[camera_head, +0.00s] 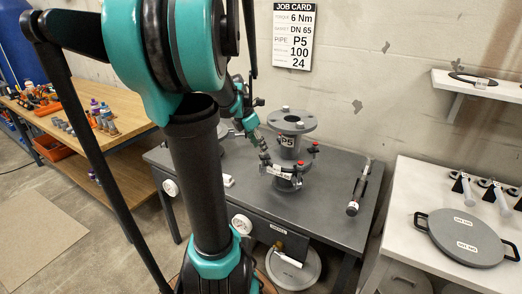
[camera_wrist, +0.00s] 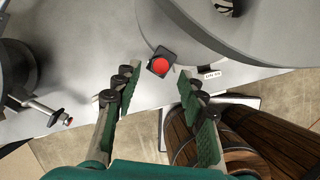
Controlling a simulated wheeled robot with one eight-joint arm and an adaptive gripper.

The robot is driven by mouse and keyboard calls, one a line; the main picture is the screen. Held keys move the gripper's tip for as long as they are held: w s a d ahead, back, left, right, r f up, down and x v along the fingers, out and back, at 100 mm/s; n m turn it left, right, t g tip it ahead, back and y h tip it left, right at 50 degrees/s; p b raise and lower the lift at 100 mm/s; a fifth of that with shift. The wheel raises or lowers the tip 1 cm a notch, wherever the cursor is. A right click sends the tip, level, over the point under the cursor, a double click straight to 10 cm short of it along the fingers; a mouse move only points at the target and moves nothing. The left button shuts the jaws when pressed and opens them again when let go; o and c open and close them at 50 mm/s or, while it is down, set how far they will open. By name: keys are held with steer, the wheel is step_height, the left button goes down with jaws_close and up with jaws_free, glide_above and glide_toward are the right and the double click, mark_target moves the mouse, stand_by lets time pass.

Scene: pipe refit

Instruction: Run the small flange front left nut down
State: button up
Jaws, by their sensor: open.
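A grey pipe piece marked P5 (camera_head: 288,141) stands upright on the dark grey bench, with a wide flange (camera_head: 292,121) on top. Lower flanged parts (camera_head: 285,184) with several red-tipped fittings are below it. My gripper (camera_head: 264,158) is at the left of this assembly, its fingers partly hidden. In the wrist view my gripper (camera_wrist: 156,82) is open and empty. A red round end on a dark square piece (camera_wrist: 160,66) lies just beyond and between the fingertips, beside the grey flange edge (camera_wrist: 157,25). I cannot tell whether the fingers touch it. The nut's threads are hidden.
A torque-wrench-like tool (camera_head: 358,190) lies on the bench's right. A white table (camera_head: 414,180) holds a grey round lid (camera_head: 466,237) and several clamps. A job card (camera_head: 293,36) hangs on the wall. A wooden bench (camera_head: 122,127) stands left. Wooden barrels (camera_wrist: 235,140) show below.

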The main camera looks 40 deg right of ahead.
steer(key=shift+x, duration=1.4)
jaws_close()
